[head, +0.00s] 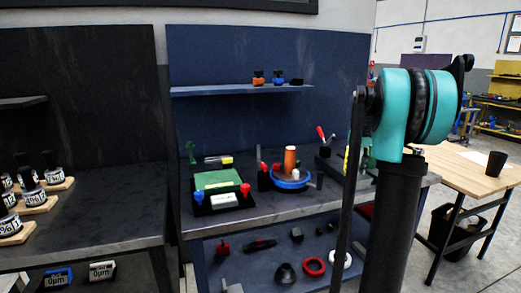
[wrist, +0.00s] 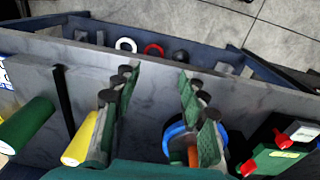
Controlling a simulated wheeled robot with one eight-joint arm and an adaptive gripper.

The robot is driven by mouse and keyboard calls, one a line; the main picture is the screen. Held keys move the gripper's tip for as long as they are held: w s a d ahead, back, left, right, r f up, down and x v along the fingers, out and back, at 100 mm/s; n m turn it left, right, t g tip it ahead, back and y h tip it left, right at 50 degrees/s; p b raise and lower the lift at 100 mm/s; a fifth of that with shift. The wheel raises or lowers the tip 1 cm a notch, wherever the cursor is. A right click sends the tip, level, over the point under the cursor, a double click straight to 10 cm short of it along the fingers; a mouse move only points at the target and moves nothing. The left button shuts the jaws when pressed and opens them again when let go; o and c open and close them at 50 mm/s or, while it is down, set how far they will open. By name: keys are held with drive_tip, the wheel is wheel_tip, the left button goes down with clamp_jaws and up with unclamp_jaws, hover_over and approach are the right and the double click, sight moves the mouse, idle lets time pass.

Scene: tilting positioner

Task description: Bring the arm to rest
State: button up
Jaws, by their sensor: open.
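My gripper (wrist: 160,80) is open in the wrist view, its two green-padded fingers apart with only bare grey bench between them. I cannot make it out in the head view, where my teal-jointed arm covers the right side. A round blue holder (head: 291,183) with an upright orange cylinder (head: 290,159) stands on the bench. In the wrist view the blue holder (wrist: 172,140) and orange cylinder (wrist: 193,157) are partly hidden by the right finger. I cannot tell whether that finger touches them.
The grey bench (head: 262,209) also carries a green block (head: 218,180) on a black base with red and blue knobs. A yellow cylinder (wrist: 80,140) and a green cylinder (wrist: 28,128) lie left of my fingers. A wooden table (head: 462,168) stands at right.

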drive_tip(key=s+a+f+m+t, duration=0.1)
drive_tip(key=s+a+f, duration=0.5)
drive_tip(key=s, duration=0.4)
drive_tip(key=s+a+f+m+t, duration=0.1)
drive_tip(key=s+a+f, duration=0.4)
drive_tip(key=s+f, duration=0.3)
drive_tip(key=s+a+f+m+t, duration=0.1)
drive_tip(key=s+a+f, duration=0.5)
drive_tip(key=s, duration=0.5)
drive_tip(key=shift+s+a+f+m+t, duration=0.3)
drive_tip(key=shift+s+a+f+t, duration=0.1)
drive_tip(key=shift+f, duration=0.4)
